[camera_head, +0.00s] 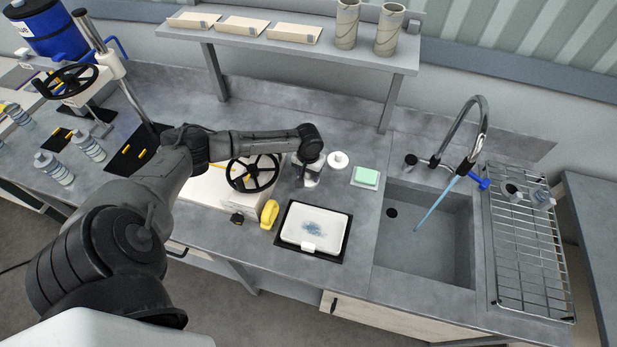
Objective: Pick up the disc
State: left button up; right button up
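A small white disc (338,161) with a raised or marked centre lies on the grey counter, left of the green sponge. My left arm reaches in from the left across the counter. My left gripper (307,178) points down just to the left of the disc and looks apart from it. The wrist covers most of the gripper from above, and its fingertips are too small to tell open from shut. My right gripper is not in view.
A green sponge on a white dish (365,177) sits right of the disc, before the sink (425,238). A white tray (314,229) on a black mat and a yellow object (269,214) lie in front. A black handwheel (252,173) stands left of the gripper. A shelf (290,45) overhangs behind.

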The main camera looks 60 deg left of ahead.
pick_arm(q)
grip_shut()
jog(key=shift+r, duration=0.1)
dwell(0.3)
